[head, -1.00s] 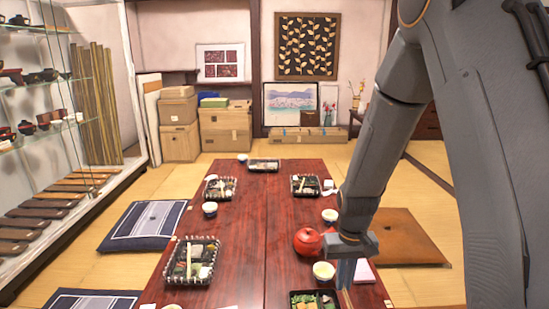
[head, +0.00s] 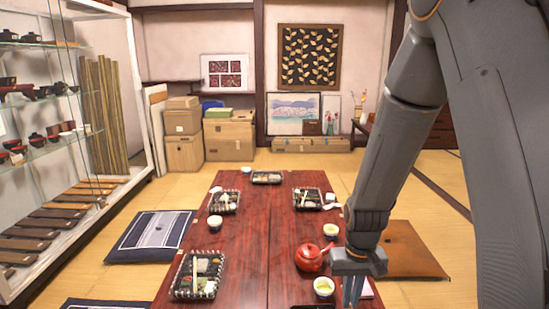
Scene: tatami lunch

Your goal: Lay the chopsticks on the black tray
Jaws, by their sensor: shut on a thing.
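My gripper (head: 353,292) points down over the near right part of the red-brown table, beside a yellow-filled cup. Its fingers are shut on the chopsticks, which are hardly visible because the fingers and the bottom picture edge hide them. A black tray (head: 316,306) shows only as a thin dark edge at the bottom of the picture, left of my gripper. Other dark trays with food stand on the table: one at the near left (head: 176,292), one at the far left (head: 212,208), one at the far right (head: 296,205) and one at the far end (head: 256,182).
A red teapot (head: 311,258) and the cup (head: 324,287) stand close left of my gripper. Another cup (head: 331,230) stands farther back. The table's middle (head: 256,255) is clear. Cushions lie left (head: 153,236) and right (head: 415,250).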

